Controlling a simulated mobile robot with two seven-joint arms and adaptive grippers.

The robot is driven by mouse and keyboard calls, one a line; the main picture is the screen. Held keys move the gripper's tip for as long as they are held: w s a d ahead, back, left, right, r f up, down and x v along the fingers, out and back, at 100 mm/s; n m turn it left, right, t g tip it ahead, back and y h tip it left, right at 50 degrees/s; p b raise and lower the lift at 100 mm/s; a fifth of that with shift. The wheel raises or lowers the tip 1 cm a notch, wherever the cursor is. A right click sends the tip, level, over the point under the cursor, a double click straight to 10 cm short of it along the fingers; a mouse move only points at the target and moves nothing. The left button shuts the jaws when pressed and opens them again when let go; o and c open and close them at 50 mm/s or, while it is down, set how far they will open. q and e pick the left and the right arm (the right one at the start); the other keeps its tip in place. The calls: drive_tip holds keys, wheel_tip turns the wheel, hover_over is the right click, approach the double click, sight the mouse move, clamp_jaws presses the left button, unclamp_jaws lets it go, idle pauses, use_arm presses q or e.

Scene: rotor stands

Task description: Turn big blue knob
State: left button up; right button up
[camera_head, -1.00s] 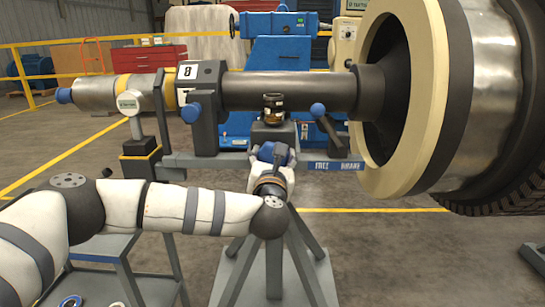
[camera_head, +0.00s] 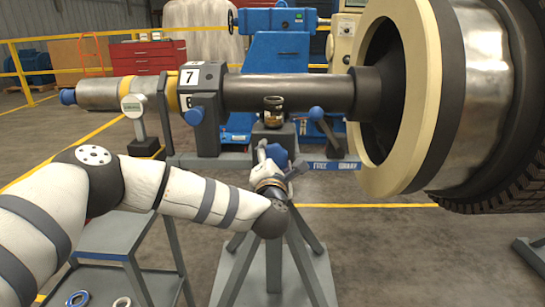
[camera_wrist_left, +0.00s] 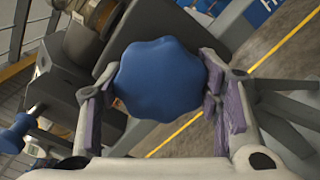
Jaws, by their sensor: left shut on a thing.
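The big blue knob (camera_head: 277,154) sits on the front of the dark block under the shaft, in the middle of the head view. In the left wrist view the lobed knob (camera_wrist_left: 160,76) fills the centre. My left gripper (camera_head: 270,168) has its jaws on both sides of the knob and is shut on it. Its purple-grey finger pads (camera_wrist_left: 160,98) show left and right of the knob. My right gripper is not in view.
A small blue knob (camera_head: 193,116) and a blue-tipped lever (camera_head: 316,114) flank the dark block. The big wheel (camera_head: 480,95) fills the right. A grey cart (camera_head: 112,237) stands below my left arm.

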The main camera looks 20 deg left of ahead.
use_arm(q)
drive_tip(key=shift+m, duration=0.3)
idle(0.4)
drive_tip(key=o, duration=1.2)
drive_tip(key=shift+a, duration=0.1)
drive_tip(key=v, duration=1.2)
